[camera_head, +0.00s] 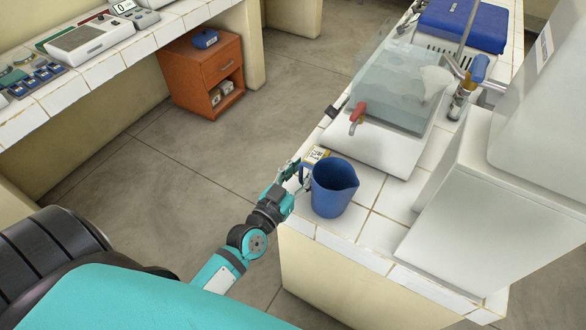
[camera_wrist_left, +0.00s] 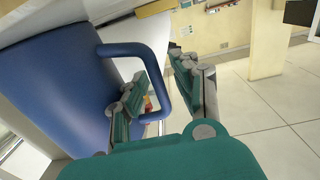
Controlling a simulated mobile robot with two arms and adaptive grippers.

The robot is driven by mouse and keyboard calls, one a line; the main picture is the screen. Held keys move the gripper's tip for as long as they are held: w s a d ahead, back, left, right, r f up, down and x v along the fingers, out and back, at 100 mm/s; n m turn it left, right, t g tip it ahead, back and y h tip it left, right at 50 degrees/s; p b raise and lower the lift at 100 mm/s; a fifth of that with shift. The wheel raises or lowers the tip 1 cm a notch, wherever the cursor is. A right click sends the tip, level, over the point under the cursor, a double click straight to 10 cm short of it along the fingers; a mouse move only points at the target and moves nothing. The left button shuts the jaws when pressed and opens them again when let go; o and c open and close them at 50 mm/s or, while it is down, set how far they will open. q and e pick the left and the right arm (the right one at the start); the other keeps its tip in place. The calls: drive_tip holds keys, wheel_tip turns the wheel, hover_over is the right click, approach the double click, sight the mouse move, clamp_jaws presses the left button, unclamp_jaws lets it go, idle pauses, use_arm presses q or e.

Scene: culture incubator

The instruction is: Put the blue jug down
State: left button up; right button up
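The blue jug (camera_head: 333,192) is upright at the near left corner of the white tiled counter (camera_head: 385,232), its base at or very close to the tiles. Its handle is on the left, toward my left gripper (camera_head: 296,172). In the left wrist view the jug (camera_wrist_left: 58,92) fills the left side. Its handle (camera_wrist_left: 158,88) passes between the two fingers of my left gripper (camera_wrist_left: 162,97). The fingers stand apart, with a visible gap between the handle and the right finger. My right gripper is not in view.
A white device with a clear cover (camera_head: 385,88) and a red-handled item (camera_head: 357,115) stand behind the jug. A large white box (camera_head: 490,215) is to the right. Free tiles lie right of the jug. An orange cabinet (camera_head: 190,80) is across the floor.

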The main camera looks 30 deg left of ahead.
use_arm(q)
drive_tip(key=s+b, duration=0.2)
drive_tip(key=s, duration=1)
drive_tip(key=shift+a, duration=0.35)
drive_tip(key=s+d+f+g, duration=0.1)
drive_tip(key=s+f+g, duration=0.25)
drive_tip(key=f, duration=1.15)
drive_tip(key=s+f+g, duration=0.2)
drive_tip(key=f+g, duration=0.2)
drive_tip(key=f, duration=1)
drive_tip(key=s+a+f+m+g+y, duration=0.1)
drive_tip(key=s+f+g, duration=0.8)
drive_tip(key=s+f, duration=1.3)
drive_tip(key=shift+s+a+m, duration=0.15)
drive_tip(key=shift+s+m, duration=0.15)
drive_tip(key=shift+s, duration=0.8)
drive_tip(key=shift+g, duration=0.25)
